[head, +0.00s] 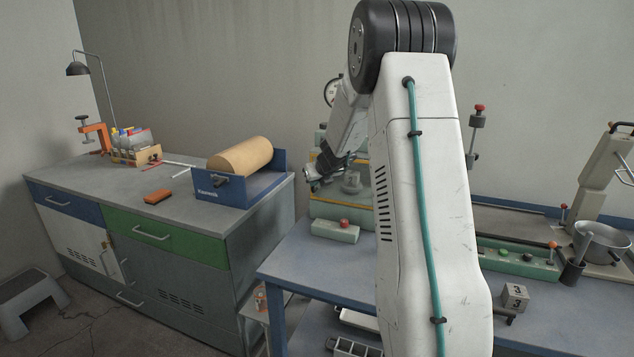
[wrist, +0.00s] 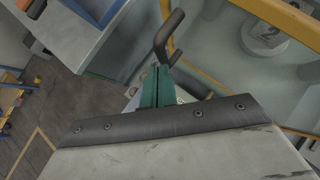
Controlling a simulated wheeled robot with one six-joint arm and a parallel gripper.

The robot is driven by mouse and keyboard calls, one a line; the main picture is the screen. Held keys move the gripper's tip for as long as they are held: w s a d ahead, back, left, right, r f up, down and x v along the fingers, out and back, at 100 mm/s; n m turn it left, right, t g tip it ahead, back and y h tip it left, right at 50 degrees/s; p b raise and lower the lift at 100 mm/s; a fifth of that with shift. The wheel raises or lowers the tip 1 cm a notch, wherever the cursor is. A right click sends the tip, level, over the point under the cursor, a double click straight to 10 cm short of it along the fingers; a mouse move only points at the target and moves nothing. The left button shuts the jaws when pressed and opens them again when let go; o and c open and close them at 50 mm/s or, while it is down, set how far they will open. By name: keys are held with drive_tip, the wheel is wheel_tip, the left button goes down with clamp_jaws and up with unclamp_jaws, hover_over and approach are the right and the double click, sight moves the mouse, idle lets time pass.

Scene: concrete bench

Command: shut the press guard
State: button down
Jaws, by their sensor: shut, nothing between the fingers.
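The press (head: 325,197) stands at the back of the blue bench, partly hidden behind my arm. Its guard shows in the wrist view as a clear panel with a yellow frame (wrist: 272,12). A dark bent handle (wrist: 170,32) stands at the frame's left side. My gripper (wrist: 157,72) is shut and empty, its green fingers just below the handle; I cannot tell whether they touch it. A round grey block marked 2 (wrist: 264,36) lies in the press area. In the head view my gripper (head: 314,180) is at the press's left front. How far the guard stands open is unclear.
A beige box with a red button (head: 336,230) sits on the bench before the press. A cabinet with a blue roll holder (head: 240,190) stands left. A green control strip (head: 515,260), numbered cube (head: 515,297) and metal bowl (head: 602,240) are right of my arm.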

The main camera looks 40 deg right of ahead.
drive_tip(key=s+a+r, duration=0.5)
drive_tip(key=s+r, duration=0.2)
drive_tip(key=s, duration=0.2)
drive_tip(key=shift+s+a, duration=0.25)
